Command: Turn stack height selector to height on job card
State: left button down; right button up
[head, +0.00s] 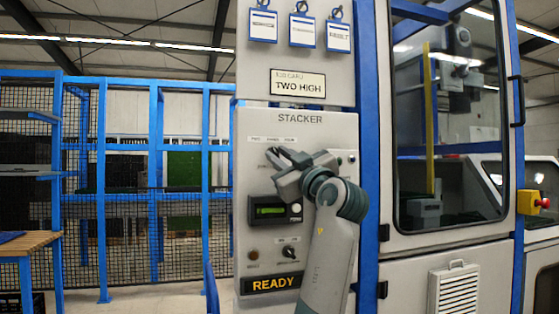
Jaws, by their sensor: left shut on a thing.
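The stacker panel (330,128) is a light grey plate headed STACKER. The job card (298,84) above it reads TWO HIGH. A row of small position labels (272,139) sits near the panel's top, seeming to read TWO, THREE, FOUR. My left gripper (283,158) is just below these labels, its fingers shut on the stack height selector. The gripper hides most of the selector, so I cannot tell which position its pointer is at. My right gripper is not in view.
Below are a green display (270,211), a small lower knob (289,252) and a READY sign (276,284). Hanging tags (301,31) are above. A glazed machine door (452,120) and red emergency stop (543,203) are at right. Blue mesh fencing (153,190) stands left.

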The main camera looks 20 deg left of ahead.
pick_arm(q)
jog(key=shift+d+r+n+g+y, duration=0.1)
jog(key=shift+r+n+g+y, duration=0.2)
jog(key=shift+r+n, duration=0.25)
jog(key=shift+n+g+p, duration=0.3)
jog(key=shift+n+g, duration=0.1)
jog(key=shift+n, duration=0.65)
jog(key=shift+n+g, duration=0.4)
jog(key=shift+n, duration=0.6)
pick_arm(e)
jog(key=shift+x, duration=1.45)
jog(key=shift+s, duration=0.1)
pick_arm(q)
jog(key=c, duration=1.9)
grip_release()
jog(key=shift+f, duration=0.1)
jog(key=shift+o, duration=0.2)
jog(key=shift+f, duration=0.15)
jog(key=shift+w, duration=0.1)
jog(key=shift+f, duration=0.1)
